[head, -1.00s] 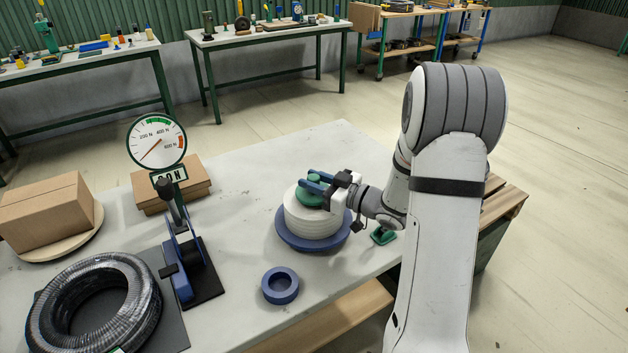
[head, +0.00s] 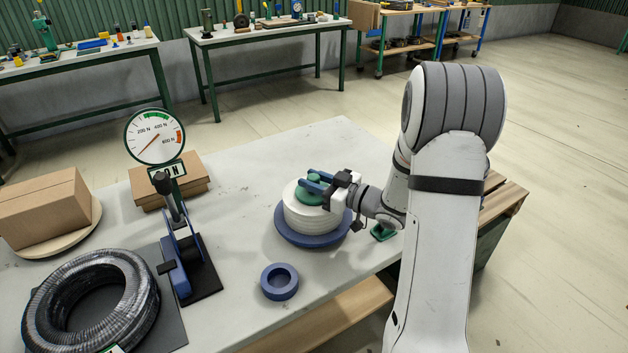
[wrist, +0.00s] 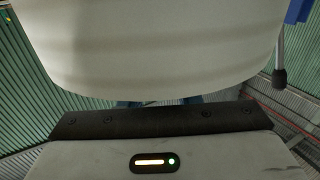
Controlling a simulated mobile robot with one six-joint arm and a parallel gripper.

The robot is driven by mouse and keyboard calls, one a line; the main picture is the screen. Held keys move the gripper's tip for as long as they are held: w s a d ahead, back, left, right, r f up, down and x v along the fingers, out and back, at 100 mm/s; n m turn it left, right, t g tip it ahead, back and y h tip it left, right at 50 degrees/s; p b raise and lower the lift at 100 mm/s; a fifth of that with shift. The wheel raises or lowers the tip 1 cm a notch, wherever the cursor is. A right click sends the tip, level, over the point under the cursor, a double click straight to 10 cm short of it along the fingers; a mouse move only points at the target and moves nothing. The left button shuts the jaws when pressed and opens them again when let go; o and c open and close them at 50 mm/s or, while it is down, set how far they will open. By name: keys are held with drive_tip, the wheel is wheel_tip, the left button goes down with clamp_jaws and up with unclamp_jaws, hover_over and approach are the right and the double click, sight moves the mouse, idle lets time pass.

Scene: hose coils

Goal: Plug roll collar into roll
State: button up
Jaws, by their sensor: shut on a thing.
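The white roll (head: 309,221) lies flat on a blue round base (head: 312,240) on the table. The green roll collar (head: 307,193) sits at the centre of the roll's top; how deep it is in the opening cannot be told. My gripper (head: 316,184), with blue fingers, is shut on the collar from the right, over the roll. In the wrist view a large pale surface fills the upper part, and the collar cannot be made out there.
A blue ring (head: 279,281) lies on the table in front of the roll. A press with a dial gauge (head: 155,137), a black hose coil (head: 92,304) and cardboard boxes (head: 43,207) stand to the left. A small green piece (head: 383,232) lies right of the roll. The table behind the roll is clear.

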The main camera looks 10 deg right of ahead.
drive_tip(key=o, duration=1.2)
drive_tip(key=shift+o, duration=0.4)
drive_tip(key=shift+o, duration=0.9)
drive_tip(key=shift+s, duration=0.1)
drive_tip(key=shift+v, duration=2.1)
drive_tip(key=shift+s+d, duration=0.1)
drive_tip(key=shift+d, duration=0.05)
drive_tip(key=v, duration=0.7)
drive_tip(key=shift+s+d+b, duration=0.2)
drive_tip(key=shift+s+b, duration=0.05)
drive_tip(key=shift+b, duration=0.15)
drive_tip(key=shift+r, duration=0.1)
